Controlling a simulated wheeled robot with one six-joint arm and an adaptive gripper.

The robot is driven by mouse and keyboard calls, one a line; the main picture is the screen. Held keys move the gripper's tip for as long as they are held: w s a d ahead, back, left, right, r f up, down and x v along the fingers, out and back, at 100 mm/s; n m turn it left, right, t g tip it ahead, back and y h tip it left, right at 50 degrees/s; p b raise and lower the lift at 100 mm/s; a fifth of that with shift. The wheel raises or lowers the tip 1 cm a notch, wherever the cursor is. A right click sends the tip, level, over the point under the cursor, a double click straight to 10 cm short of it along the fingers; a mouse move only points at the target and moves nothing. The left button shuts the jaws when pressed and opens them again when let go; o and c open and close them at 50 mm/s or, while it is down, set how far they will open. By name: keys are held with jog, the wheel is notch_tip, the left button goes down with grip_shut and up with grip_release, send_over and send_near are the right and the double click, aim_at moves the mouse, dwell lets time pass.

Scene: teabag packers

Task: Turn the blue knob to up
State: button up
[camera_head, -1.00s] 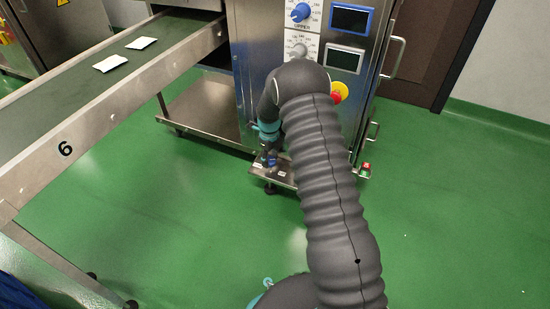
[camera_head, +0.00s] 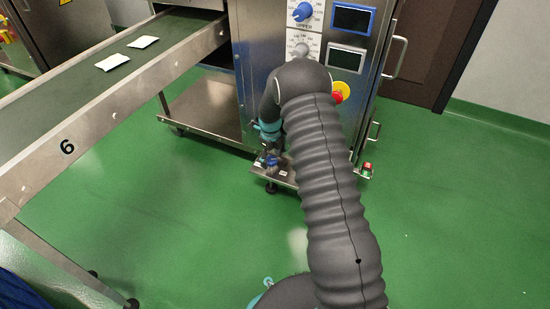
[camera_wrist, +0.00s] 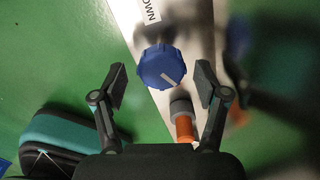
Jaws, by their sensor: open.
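The blue knob (camera_wrist: 162,67) shows in the wrist view as a faceted cap with a pale line on its face. It sits on a metal plate (camera_wrist: 196,60) by a label whose visible letters read "OWN". My gripper (camera_wrist: 161,82) is open, with one finger pad on each side of the knob in the picture. Gaps show between both pads and the knob. In the head view a small blue knob (camera_head: 271,161) shows low by the machine, just under my wrist. My arm hides part of that plate.
An orange and grey cylinder (camera_wrist: 183,120) stands close to the knob, near the right finger. The steel machine (camera_head: 245,75) carries another blue knob (camera_head: 302,11), screens and a red stop button (camera_head: 338,97). A conveyor (camera_head: 100,100) is at left. Green floor is clear at right.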

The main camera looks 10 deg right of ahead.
aim_at(271, 160)
notch_tip(271, 160, up, 12)
dwell(0.5)
